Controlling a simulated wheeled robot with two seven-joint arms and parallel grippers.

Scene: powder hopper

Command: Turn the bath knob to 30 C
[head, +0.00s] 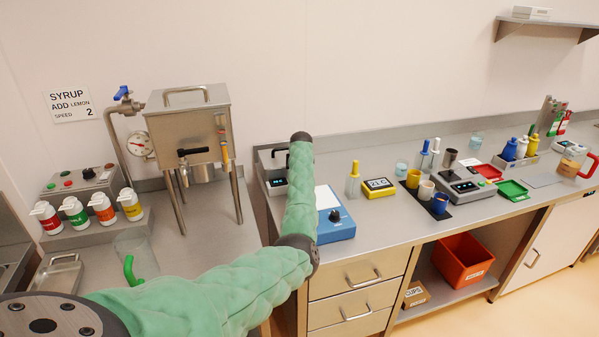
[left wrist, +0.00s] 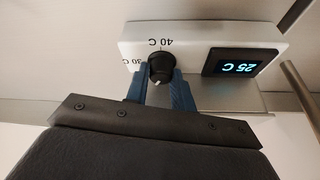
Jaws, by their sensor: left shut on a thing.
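The bath's white control panel (left wrist: 190,45) shows upside down in the left wrist view. It carries a black bath knob (left wrist: 161,68), a "40 C" label (left wrist: 161,42), a "30 C" label (left wrist: 133,62) and a display (left wrist: 246,63) reading 25 C. My left gripper (left wrist: 162,90) has its blue fingers shut on the knob, one on each side. I cannot tell exactly where the knob's pointer stands. In the head view the bath (head: 277,183) is partly hidden behind my green left arm, which also hides the left gripper. My right gripper is not in view.
A blue device with a dial (head: 335,217) stands right of my left arm on the counter.

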